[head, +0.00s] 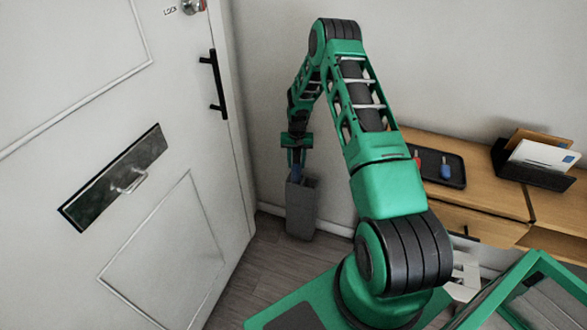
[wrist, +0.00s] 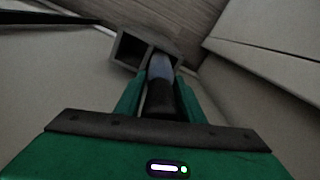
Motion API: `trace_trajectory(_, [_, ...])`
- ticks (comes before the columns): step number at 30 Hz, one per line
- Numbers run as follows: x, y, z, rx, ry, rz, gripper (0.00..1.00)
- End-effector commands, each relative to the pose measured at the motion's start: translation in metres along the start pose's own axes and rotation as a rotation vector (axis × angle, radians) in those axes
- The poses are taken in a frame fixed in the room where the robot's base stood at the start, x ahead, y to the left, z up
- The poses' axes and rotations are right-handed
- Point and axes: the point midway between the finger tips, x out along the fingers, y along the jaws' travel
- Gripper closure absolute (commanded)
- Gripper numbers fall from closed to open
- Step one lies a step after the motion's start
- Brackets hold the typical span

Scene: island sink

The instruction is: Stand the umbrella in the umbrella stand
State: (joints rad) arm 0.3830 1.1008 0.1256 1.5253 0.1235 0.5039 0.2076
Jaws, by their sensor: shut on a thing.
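The umbrella stand (head: 301,210) is a tall grey box on the floor, in the corner between the white door and the wall. My gripper (head: 297,158) points down just above its top and is shut on the umbrella (head: 296,174), of which a short dark blue part shows. In the wrist view, the umbrella (wrist: 160,72) shows as a dark grip and bluish shaft between the green fingers (wrist: 160,98). It lies over the right part of the stand's top, beside an open square hole in the stand (wrist: 116,50). Its lower end is hidden, so its depth inside cannot be told.
The white door (head: 150,230) with a black handle (head: 214,84) is close on the left. A wooden cabinet (head: 480,180) stands at the right, with a black tray (head: 440,168) and a letter holder (head: 535,160) on top. Some floor (head: 262,265) in front of the stand is clear.

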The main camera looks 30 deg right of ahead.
Motion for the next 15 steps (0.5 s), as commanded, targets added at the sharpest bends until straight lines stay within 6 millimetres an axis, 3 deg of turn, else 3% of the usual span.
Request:
trace_trajectory(4, [0.021,-0.001,0.001,-0.001,-0.001,0.000,1.00])
trace_trajectory(15, [0.025,-0.001,0.000,-0.002,0.000,0.000,1.00])
